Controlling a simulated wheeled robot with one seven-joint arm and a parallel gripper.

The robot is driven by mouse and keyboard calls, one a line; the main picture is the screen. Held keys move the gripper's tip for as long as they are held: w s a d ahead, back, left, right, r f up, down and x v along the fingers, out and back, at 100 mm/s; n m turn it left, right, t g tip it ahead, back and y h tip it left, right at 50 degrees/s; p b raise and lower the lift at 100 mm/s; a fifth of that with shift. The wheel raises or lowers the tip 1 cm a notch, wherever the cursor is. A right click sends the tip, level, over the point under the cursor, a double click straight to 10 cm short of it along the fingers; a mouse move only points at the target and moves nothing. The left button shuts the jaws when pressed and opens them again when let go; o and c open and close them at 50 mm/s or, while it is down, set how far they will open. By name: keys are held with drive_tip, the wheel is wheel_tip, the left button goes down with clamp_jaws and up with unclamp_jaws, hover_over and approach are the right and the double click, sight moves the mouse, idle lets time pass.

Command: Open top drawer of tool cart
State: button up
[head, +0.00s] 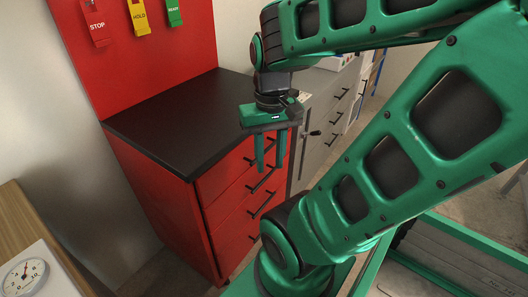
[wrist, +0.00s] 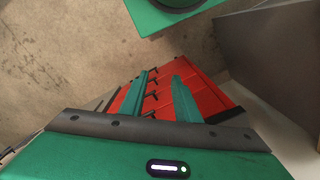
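The red tool cart (head: 160,195) stands left of centre in the head view, with a black top (head: 180,115) and several drawers on its right-hand face. The top drawer (head: 221,179) looks flush with the drawers below it; its handle is partly hidden behind my gripper. My gripper (head: 270,166) points down in front of the drawer face, near the top drawer's height. Its two green fingers are apart with nothing visibly held between them. In the wrist view the fingers (wrist: 165,75) spread over the red drawer fronts (wrist: 203,93) and black handles. Contact with a handle cannot be told.
A grey drawer cabinet (head: 321,112) stands directly beyond the red cart. A red panel with STOP, HOLD and READY tags (head: 97,22) rises behind the cart. A wooden surface with a dial gauge (head: 24,276) is at lower left. Bare floor (wrist: 60,50) shows in the wrist view.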

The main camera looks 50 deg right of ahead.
drive_tip(key=w+d+f+m+t+y, duration=0.1)
drive_tip(key=w+d+f+t+y, duration=0.15)
drive_tip(key=d+f+y, duration=0.4)
drive_tip(key=w+d+f+m+t+y, duration=0.1)
drive_tip(key=w+d+f+y, duration=0.2)
drive_tip(key=f, duration=0.7)
drive_tip(key=d+m+t+h, duration=0.1)
drive_tip(key=d+m+t, duration=0.3)
drive_tip(key=d+t, duration=0.8)
drive_tip(key=shift+t+h, duration=0.25)
drive_tip(key=shift+t, duration=0.1)
drive_tip(key=x, duration=1)
drive_tip(key=shift+s+a+r, duration=0.1)
drive_tip(key=shift+a+r, duration=0.25)
drive_tip(key=shift+a, duration=0.1)
clamp_jaws()
